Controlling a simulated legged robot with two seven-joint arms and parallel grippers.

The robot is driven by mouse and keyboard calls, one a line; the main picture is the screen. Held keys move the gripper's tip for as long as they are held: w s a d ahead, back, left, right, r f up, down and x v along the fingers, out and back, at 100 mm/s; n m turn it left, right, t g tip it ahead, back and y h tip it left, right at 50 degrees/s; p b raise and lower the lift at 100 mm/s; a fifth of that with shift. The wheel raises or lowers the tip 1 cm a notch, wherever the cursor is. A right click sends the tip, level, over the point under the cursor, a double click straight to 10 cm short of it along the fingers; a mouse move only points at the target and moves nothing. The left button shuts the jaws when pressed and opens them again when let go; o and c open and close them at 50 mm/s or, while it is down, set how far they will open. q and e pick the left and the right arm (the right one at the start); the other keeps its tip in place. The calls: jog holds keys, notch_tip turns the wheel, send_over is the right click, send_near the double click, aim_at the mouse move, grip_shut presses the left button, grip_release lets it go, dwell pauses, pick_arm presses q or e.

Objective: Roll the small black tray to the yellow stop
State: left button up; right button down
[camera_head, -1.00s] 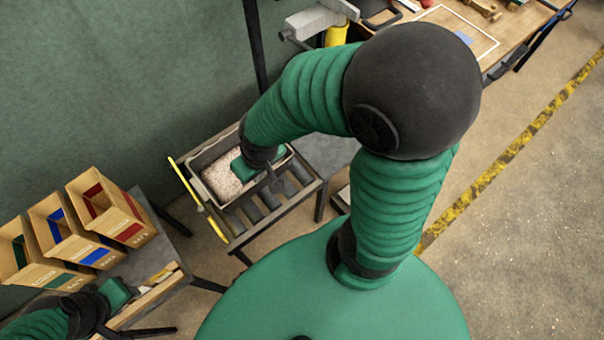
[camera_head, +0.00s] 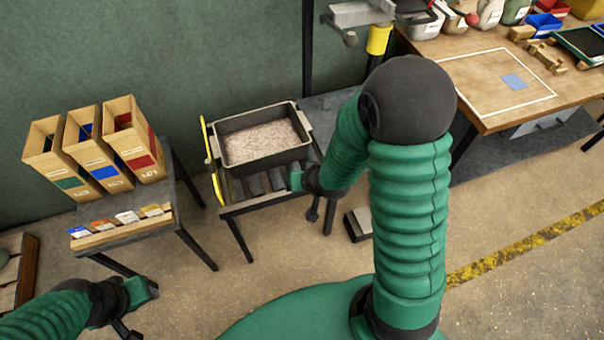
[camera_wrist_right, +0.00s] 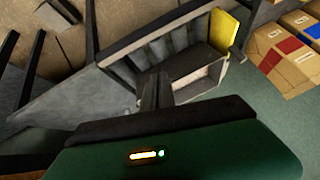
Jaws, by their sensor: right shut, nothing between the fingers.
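The small black tray (camera_head: 262,163), filled with pale grain, sits level on the roller stand (camera_head: 252,205) in the head view. Its left end is close beside the yellow stop (camera_head: 206,140); I cannot tell whether they touch. The right wrist view also shows the tray (camera_wrist_right: 205,72) near the yellow stop (camera_wrist_right: 226,32). My right gripper (camera_head: 313,209) is shut and empty, in front of the tray's right end and apart from it. Its fingers (camera_wrist_right: 155,90) show in the wrist view. My left gripper (camera_head: 124,329) is low at the left, away from the stand; its jaw opening is unclear.
Several tan boxes (camera_head: 95,160) and a card rack (camera_head: 122,228) stand on a side table at the left. A wooden workbench (camera_head: 485,85) is at the upper right. A yellow post (camera_head: 379,39) stands behind the stand. The floor in front is open.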

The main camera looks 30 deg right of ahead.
notch_tip(320, 180, down, 8)
jog(key=w+d+r+m+t+b, duration=0.1)
jog(key=w+m+t+b, duration=0.15)
jog(key=b, duration=0.25)
jog(key=m+t+h+b, duration=0.3)
jog(key=m+t+b, duration=0.5)
jog(key=m+b, duration=0.4)
send_near(294, 153)
jog(key=w+d+p, duration=0.1)
jog(key=w+d, duration=0.2)
jog(key=w, duration=0.1)
jog(key=w+a, duration=0.1)
jog(key=w+m, duration=0.1)
jog(key=shift+a+b, duration=0.25)
jog(key=shift+b, duration=0.05)
jog(key=shift+w+a, duration=0.25)
